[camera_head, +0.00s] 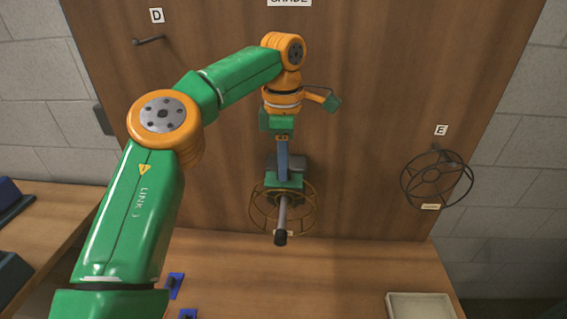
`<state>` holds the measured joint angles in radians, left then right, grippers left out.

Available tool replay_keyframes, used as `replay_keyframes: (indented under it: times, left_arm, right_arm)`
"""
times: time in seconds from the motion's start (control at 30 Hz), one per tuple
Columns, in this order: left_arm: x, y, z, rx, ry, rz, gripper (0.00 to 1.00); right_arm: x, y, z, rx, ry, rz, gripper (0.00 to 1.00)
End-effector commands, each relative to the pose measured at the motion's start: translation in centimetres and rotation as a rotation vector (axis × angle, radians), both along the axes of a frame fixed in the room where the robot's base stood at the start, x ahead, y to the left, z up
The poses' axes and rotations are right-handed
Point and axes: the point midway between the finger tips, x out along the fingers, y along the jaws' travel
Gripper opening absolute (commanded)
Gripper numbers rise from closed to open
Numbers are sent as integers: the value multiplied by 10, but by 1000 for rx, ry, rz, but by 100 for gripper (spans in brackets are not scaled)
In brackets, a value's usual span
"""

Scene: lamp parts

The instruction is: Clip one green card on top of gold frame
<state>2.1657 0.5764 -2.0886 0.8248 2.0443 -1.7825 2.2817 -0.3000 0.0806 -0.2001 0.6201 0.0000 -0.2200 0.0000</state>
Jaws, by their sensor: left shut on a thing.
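The gold frame (254,211) is a round wire cage hanging on a grey peg with a black tip, low in the middle of the wooden board. My left gripper (284,170) hangs down in front of the board, just above the frame. It is shut on a small green piece, which looks like the green card (284,181), at the frame's upper rim. Whether the card touches the rim or is clipped to it I cannot tell. The fingers are small and partly hidden by the wrist. My right gripper is out of view.
A dark wire frame (437,180) hangs at the peg marked E on the right. The peg marked D (149,40) is bare. A pale tray (420,306) stands at the bottom right. Small blue items (174,285) lie on the bench beside my left arm.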

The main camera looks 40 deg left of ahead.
Motion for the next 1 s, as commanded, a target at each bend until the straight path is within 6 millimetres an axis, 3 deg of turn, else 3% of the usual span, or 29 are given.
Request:
replay_keyframes:
  times: [0.37,0.4,0.53,0.83,1.0]
  left_arm:
    - [1,0,2,0,-6,1,0]
    - [1,0,2,1,-7,1,22]
    - [1,0,2,0,-6,1,54]
    - [0,0,3,-1,-3,0,54]
    - [1,-1,33,-4,-6,3,54]
  right_arm:
    - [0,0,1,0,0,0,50]
    - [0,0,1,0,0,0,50]
    - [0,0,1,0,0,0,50]
    - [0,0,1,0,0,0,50]
    - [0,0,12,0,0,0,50]
